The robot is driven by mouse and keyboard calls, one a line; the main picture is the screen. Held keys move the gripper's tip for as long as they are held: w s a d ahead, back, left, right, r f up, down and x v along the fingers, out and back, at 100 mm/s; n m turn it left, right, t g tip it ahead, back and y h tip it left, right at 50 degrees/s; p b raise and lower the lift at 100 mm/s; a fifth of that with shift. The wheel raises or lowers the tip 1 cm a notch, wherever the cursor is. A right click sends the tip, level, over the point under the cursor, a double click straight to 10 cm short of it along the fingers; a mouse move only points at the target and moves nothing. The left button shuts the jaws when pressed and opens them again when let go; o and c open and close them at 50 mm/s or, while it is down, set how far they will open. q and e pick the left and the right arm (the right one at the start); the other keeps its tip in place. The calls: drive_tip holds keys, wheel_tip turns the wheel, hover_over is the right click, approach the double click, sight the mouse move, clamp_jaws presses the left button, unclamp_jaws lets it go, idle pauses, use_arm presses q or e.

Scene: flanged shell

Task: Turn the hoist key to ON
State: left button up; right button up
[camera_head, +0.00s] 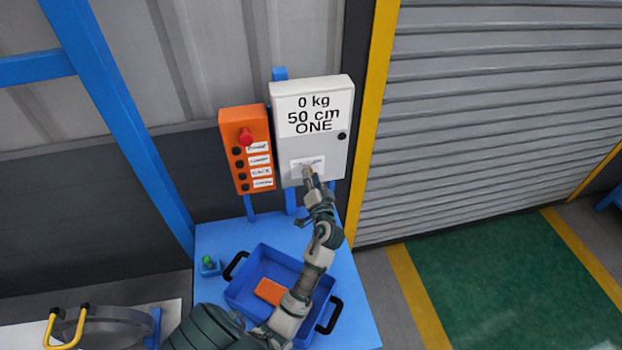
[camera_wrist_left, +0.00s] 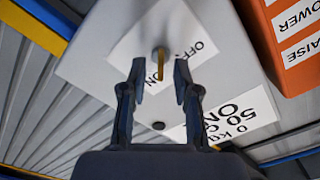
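The hoist key (camera_wrist_left: 160,62) is a small yellowish piece standing out from a white label on the grey control box (camera_head: 323,150). The label (camera_head: 307,165) reads OFF and ON in the wrist view; which word the key points to I cannot tell for certain. My left gripper (camera_head: 309,174) is at the lower part of the box, in front of the label. In the wrist view its two dark fingers (camera_wrist_left: 160,72) are apart, one on each side of the key, with gaps showing. In the head view the gripper mostly hides the key. My right gripper is not in view.
An orange button panel (camera_head: 246,150) with a red knob hangs just left of the box. Below, a blue table (camera_head: 225,233) carries a blue tray (camera_head: 252,258) with an orange block (camera_head: 270,291). A shutter door (camera_head: 480,110) is to the right.

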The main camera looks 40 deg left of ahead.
use_arm(q)
drive_tip(key=v, duration=1.2)
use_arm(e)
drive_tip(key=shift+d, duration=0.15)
use_arm(q)
drive_tip(key=shift+w+f, duration=0.1)
drive_tip(key=shift+f, duration=0.05)
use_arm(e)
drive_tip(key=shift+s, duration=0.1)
